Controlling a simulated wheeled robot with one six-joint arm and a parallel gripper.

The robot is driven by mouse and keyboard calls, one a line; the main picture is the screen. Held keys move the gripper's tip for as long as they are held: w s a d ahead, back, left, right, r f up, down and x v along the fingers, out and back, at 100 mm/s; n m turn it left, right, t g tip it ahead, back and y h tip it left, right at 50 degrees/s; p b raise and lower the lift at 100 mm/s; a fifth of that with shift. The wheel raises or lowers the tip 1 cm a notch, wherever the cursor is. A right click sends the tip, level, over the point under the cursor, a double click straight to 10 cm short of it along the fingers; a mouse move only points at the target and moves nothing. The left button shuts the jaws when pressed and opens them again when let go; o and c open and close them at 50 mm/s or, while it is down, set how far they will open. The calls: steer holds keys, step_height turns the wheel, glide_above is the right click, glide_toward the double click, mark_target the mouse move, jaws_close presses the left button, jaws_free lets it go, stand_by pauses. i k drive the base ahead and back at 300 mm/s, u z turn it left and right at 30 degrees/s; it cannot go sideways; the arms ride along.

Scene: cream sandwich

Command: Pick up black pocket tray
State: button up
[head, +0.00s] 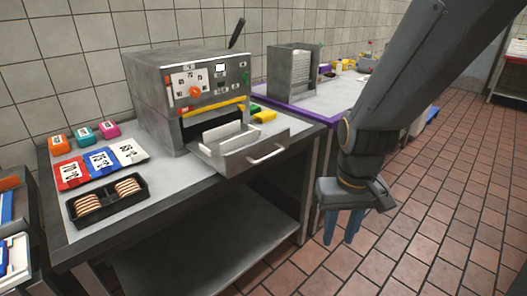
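The black pocket tray (109,198) lies on the front left of the grey worktop. Each of its two pockets holds a brown-and-cream striped piece. My gripper (341,235) hangs at the right, in front of the worktop's right end and over the tiled floor, well away from the tray. Its two blue fingers point down with a gap between them, and nothing shows in the gap.
A metal machine (195,90) with its drawer (242,150) pulled out stands right of the tray. Red, blue and white marked cards (100,162) and small coloured blocks (83,134) lie behind the tray. A purple-edged table (335,100) stands beyond.

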mark_target(111, 204)
steer(key=u, duration=1.95)
steer(key=i, duration=1.1)
steer(key=z, duration=0.6)
